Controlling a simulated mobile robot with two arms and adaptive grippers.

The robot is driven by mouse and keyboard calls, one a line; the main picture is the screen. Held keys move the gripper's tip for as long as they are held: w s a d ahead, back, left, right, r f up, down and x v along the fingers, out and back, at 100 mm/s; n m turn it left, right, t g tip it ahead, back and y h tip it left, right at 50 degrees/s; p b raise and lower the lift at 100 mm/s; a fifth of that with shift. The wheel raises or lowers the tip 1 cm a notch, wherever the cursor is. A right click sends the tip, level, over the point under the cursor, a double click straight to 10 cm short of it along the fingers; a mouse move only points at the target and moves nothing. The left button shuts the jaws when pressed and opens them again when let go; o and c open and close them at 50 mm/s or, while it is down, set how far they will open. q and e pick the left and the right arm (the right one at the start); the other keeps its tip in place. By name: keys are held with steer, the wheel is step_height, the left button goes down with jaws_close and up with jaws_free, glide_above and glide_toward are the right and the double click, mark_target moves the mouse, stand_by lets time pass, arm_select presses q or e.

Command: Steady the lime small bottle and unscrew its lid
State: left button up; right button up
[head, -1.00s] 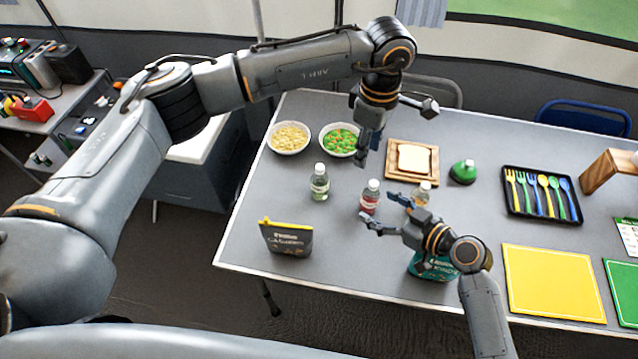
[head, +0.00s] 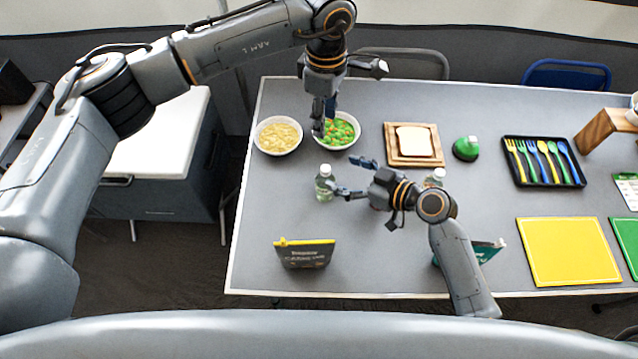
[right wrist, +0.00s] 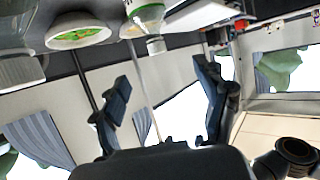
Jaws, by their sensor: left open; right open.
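The lime small bottle (head: 325,184), with greenish contents and a white lid, stands upright near the table's left side. In the right wrist view it appears upside down at the top (right wrist: 146,14), lid pointing down. My right gripper (head: 352,177) is open just right of the bottle, its fingers spread toward it; I cannot tell whether one touches it. Its fingers also show in the right wrist view (right wrist: 164,100), with nothing between them. My left gripper (head: 324,118) is open, pointing down behind the bottle, in front of part of the peas-and-carrots bowl (head: 348,140).
A pasta bowl (head: 278,136), bread board (head: 426,161), green-capped bottle (head: 466,149) and cutlery tray (head: 515,181) stand farther back. A dark pouch (head: 304,255) is in front. Another small bottle (head: 436,176) shows partly behind my right arm. The table left of the lime bottle is clear.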

mark_target(324, 184)
step_height(324, 184, down, 7)
steer(key=b, duration=0.6)
steer(key=shift+d+f+b, duration=0.15)
steer(key=shift+b, duration=0.15)
arm_select(q)
steer(key=f, duration=0.5)
steer(key=f+b, duration=0.1)
steer(key=f, duration=0.2)
steer(key=shift+s+d+f, duration=0.1)
steer(key=shift+s+d, duration=0.05)
steer(key=shift+d, duration=0.15)
arm_select(e)
steer(key=shift+s+d+f, duration=0.1)
steer(key=shift+f, duration=0.4)
steer(key=shift+x, duration=3.75)
jaws_close()
